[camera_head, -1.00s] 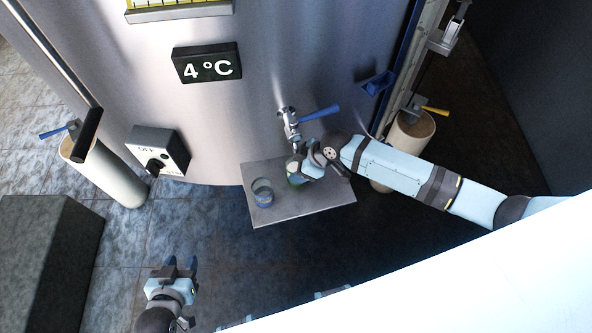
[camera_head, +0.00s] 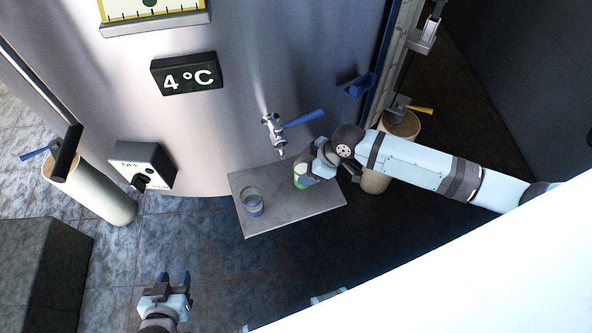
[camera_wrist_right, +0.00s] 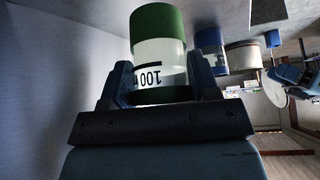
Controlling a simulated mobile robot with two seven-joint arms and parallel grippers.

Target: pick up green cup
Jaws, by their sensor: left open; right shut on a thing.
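The green cup (camera_head: 301,182) is at the right part of the small metal shelf (camera_head: 285,212), under the tap's right side. In the right wrist view the cup (camera_wrist_right: 160,58) is clear with green bands and a black "100" mark. My right gripper (camera_head: 312,176) is shut on it, a finger on each side. Whether the cup's base touches the shelf cannot be told. My left gripper (camera_head: 172,282) is open and empty, low at the left, well away from the shelf.
A blue-banded cup (camera_head: 252,203) stands on the shelf's left part. A tap (camera_head: 274,130) with a blue handle juts from the steel tank (camera_head: 240,120) above the shelf. A switch box (camera_head: 143,165) is on the tank, and a dark block (camera_head: 40,270) stands at far left.

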